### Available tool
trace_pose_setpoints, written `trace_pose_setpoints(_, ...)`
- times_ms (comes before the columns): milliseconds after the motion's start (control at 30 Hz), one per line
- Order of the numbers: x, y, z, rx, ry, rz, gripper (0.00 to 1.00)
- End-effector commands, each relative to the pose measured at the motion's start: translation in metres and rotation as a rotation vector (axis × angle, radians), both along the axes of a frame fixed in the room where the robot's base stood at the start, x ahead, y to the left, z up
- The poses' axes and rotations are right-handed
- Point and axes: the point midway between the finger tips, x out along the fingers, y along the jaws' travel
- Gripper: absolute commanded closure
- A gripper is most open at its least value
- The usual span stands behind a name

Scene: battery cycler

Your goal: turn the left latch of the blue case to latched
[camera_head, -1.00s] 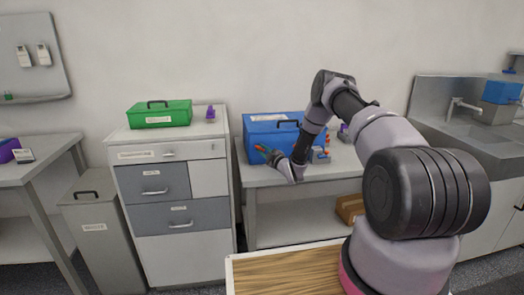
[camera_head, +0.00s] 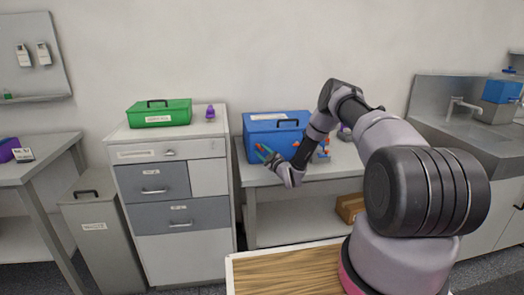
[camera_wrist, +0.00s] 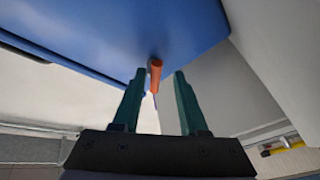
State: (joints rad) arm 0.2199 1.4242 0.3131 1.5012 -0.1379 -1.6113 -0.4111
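The blue case (camera_head: 285,138) stands on the grey table against the wall, with its black handle up. Its left latch, a small orange-red tab (camera_wrist: 155,72), shows in the wrist view on the blue case (camera_wrist: 110,35), hanging down at the case's edge. My gripper (camera_wrist: 158,80) is open, with one teal finger on each side of the tab; there are visible gaps, and I cannot tell whether either finger touches it. In the head view my gripper (camera_head: 264,154) is at the case's front left and partly hides the latch. An orange part shows near the right latch, beside my arm.
A green case (camera_head: 160,117) and a purple object (camera_head: 210,112) stand on the drawer cabinet (camera_head: 175,190) at left. Small items sit close to the blue case's right side, partly behind my arm. A cardboard box (camera_head: 349,207) lies on the table's lower shelf.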

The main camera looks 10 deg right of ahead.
Motion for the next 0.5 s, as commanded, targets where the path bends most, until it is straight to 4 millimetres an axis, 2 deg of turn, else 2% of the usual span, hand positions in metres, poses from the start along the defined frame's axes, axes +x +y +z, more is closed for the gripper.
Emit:
trace_pose_setpoints(333, 0.001, -0.002, 0.003, -0.001, -0.007, -0.003, 0.54)
trace_pose_setpoints(500, -0.014, -0.009, 0.000, 0.000, -0.005, -0.004, 0.54)
